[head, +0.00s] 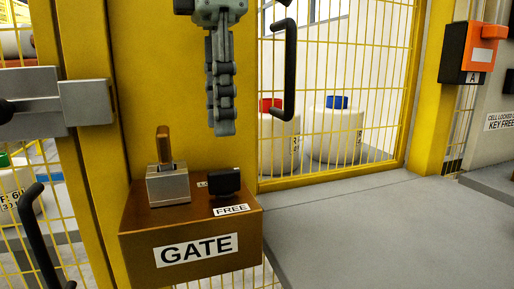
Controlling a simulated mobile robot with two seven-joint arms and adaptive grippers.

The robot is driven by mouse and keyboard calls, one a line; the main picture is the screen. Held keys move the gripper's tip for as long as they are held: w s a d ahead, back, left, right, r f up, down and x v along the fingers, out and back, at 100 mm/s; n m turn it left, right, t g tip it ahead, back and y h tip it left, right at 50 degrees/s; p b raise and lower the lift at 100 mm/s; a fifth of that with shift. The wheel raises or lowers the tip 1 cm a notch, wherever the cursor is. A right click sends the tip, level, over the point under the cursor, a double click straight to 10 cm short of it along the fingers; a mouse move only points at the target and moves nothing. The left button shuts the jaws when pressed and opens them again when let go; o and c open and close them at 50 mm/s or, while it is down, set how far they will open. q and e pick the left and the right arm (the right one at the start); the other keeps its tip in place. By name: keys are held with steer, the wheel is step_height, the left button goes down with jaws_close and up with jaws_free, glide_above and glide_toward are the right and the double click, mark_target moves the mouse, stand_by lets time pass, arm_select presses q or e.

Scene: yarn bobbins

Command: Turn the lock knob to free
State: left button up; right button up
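A brown box (191,253) marked GATE is fixed to the yellow post. On its top at the right is a black knob (224,181), with a FREE label (231,210) in front of it and another small label at its left, partly hidden. My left gripper (223,128) hangs from the top edge, fingers pointing down, above the knob and clear of it. I see it nearly edge-on, so its finger gap does not show. Nothing shows held in it. My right gripper is not in view.
Left of the knob stands a metal block (168,186) with an upright brown tab (164,145). A black handle (290,65) is on the yellow mesh at the right. A grey latch (85,103) and another black handle (40,240) are at the left.

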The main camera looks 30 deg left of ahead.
mark_target(224, 171)
arm_select(q)
steer(key=shift+w+f, duration=0.1)
steer(key=shift+w, duration=0.15)
steer(key=shift+f, duration=0.35)
steer(key=f, duration=0.2)
steer(key=shift+s+f, duration=0.25)
steer(key=shift+f, duration=0.05)
step_height(224, 171, down, 3)
steer(key=shift+r, duration=0.2)
steer(key=shift+w+f, duration=0.1)
steer(key=shift+f, duration=0.65)
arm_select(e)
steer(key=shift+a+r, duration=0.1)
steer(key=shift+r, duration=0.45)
arm_select(q)
steer(key=shift+c, duration=0.6)
jaws_close()
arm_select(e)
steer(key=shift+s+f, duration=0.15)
